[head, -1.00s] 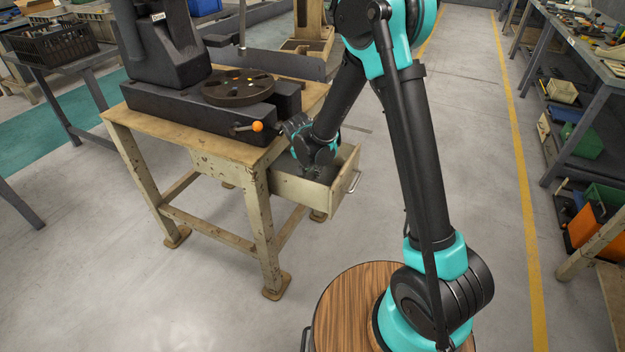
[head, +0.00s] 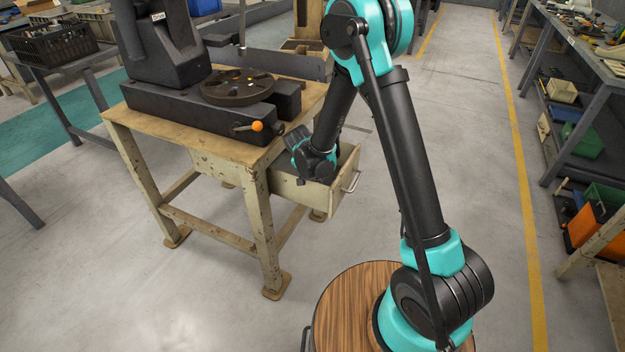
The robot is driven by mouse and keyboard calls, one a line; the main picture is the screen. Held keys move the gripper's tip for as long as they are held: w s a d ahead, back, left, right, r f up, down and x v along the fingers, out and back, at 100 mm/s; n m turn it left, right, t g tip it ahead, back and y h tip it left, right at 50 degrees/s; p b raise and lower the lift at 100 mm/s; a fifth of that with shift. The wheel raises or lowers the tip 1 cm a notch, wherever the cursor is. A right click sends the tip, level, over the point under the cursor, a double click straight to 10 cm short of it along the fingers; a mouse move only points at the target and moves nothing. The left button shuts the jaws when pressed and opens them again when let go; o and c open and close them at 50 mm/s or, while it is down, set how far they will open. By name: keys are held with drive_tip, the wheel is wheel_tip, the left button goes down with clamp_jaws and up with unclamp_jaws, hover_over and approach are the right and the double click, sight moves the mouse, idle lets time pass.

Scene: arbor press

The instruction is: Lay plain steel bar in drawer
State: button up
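The drawer (head: 345,184) is pulled out from the right side of the worn cream press table (head: 256,200). It has a metal handle on its front. My arm reaches down to the drawer, with its wrist over the drawer's near side wall. My gripper (head: 301,181) is only a small dark shape under the wrist, at the near edge of the drawer. Its fingers are too small and hidden to tell whether they are open or shut. I cannot make out the plain steel bar; the wrist hides much of the drawer's inside.
The black arbor press (head: 165,55) stands on the table with a round slotted plate (head: 237,88) and an orange-knobbed lever (head: 256,126) near the wrist. A bench with shelves (head: 580,60) stands at the right. The floor between is clear.

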drive_tip(key=shift+r, duration=0.1)
drive_tip(key=v, duration=1.2)
drive_tip(key=s+d+r+n, duration=0.15)
drive_tip(key=s+d, duration=0.25)
drive_tip(key=d, duration=0.5)
drive_tip(key=s+d+r, duration=0.3)
drive_tip(key=d, duration=0.7)
drive_tip(key=s+d+f+n+y, duration=0.1)
drive_tip(key=s+d+f+n, duration=0.1)
drive_tip(key=s+d, duration=0.7)
drive_tip(key=s, duration=0.4)
drive_tip(key=shift+d+f+y, duration=0.2)
drive_tip(key=shift+d+y, duration=0.1)
drive_tip(key=shift+d, duration=0.05)
drive_tip(key=shift+n, duration=0.25)
